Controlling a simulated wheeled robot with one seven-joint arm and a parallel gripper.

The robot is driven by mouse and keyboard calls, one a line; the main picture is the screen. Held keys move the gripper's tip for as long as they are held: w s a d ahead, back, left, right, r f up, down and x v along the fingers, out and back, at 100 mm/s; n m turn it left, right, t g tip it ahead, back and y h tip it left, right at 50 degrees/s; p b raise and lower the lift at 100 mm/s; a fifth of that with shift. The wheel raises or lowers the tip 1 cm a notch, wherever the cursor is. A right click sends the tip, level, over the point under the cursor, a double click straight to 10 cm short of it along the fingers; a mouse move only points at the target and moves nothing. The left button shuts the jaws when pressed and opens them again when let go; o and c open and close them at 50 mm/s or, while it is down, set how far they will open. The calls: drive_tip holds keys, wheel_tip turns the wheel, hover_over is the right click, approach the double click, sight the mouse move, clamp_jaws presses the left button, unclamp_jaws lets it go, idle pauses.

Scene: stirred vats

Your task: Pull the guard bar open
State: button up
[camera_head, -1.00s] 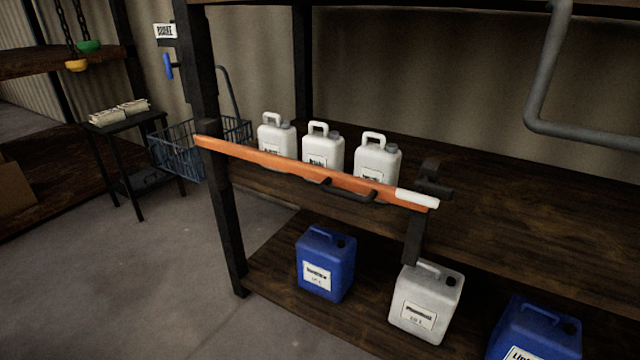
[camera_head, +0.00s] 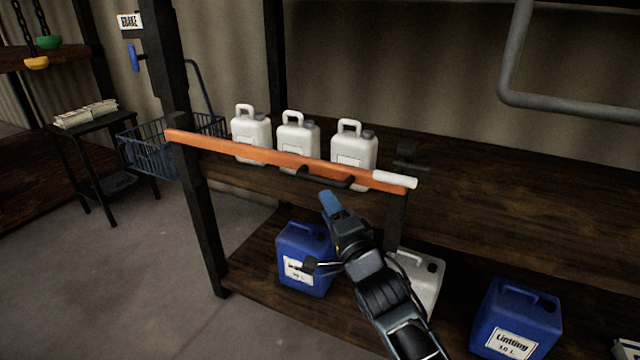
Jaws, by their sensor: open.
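The orange guard bar (camera_head: 240,150) runs across the front of the upper shelf, from the dark post at left to a dark bracket (camera_head: 408,165) at right. Its right end is white (camera_head: 395,180). A dark handle (camera_head: 328,179) is fixed to its front, right of the middle. The bar lies across the shelf front, before the white jugs. My gripper (camera_head: 320,232) is open and empty, just below the handle and apart from it in the picture. One finger is blue-tipped. My arm comes up from the bottom and hides part of the grey canister.
White jugs (camera_head: 298,134) stand on the upper shelf (camera_head: 490,215) behind the bar. A blue canister (camera_head: 292,240), a grey canister (camera_head: 428,283) and another blue one (camera_head: 517,315) stand on the lower shelf. A wire basket (camera_head: 150,150) hangs at left. The floor (camera_head: 130,270) at left is clear.

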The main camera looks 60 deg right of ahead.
sight(323, 183)
drive_tip(key=shift+w+d+r+m+h, duration=0.15)
drive_tip(key=shift+w+d+r+m, duration=0.1)
drive_tip(key=shift+d, duration=0.3)
drive_tip(key=shift+w+d+r+m+h, duration=0.15)
drive_tip(key=shift+d+r+m, duration=0.1)
drive_tip(key=shift+d, duration=0.25)
drive_tip(key=p+x, duration=0.2)
drive_tip(key=x, duration=0.4)
drive_tip(key=shift+w+d, duration=0.1)
drive_tip(key=shift+d, duration=0.05)
drive_tip(key=shift+w+d+p, duration=0.3)
drive_tip(key=shift+w+p, duration=0.05)
drive_tip(key=shift+w, duration=0.05)
clamp_jaws()
drive_tip(key=shift+f, duration=0.1)
